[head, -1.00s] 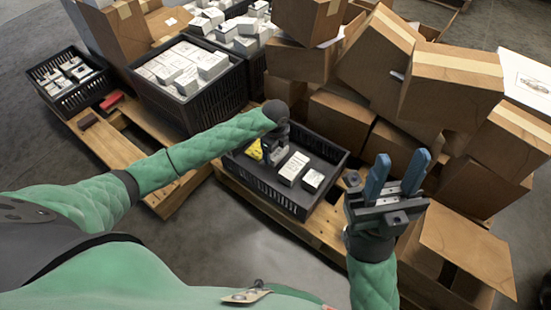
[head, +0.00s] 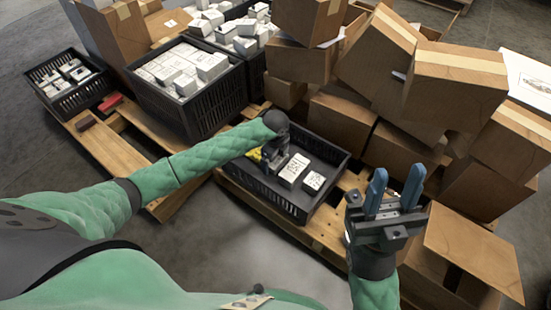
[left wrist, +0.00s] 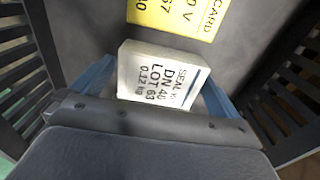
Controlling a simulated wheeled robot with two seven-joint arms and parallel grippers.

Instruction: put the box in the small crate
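A white box (left wrist: 160,78) with printed text, "DN 40 LOT 63", sits between the blue fingers of my left gripper (left wrist: 160,85) in the left wrist view. The box is turned slightly against the fingers, and no firm grip shows. In the head view my left gripper (head: 272,160) is down inside the low black crate (head: 262,185) and hides this box. Two other white boxes, one (head: 293,170) nearer the gripper and one (head: 314,182) further right, lie there. A small black crate (head: 72,92) with several white boxes stands far left. My right gripper (head: 395,195) is open and empty.
A yellow card (left wrist: 178,15) lies in the low crate beyond the box. A larger black crate (head: 205,118) full of white boxes stands behind. Cardboard boxes (head: 450,85) are heaped at right. A red item (head: 110,102) lies on the wooden pallet (head: 105,150).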

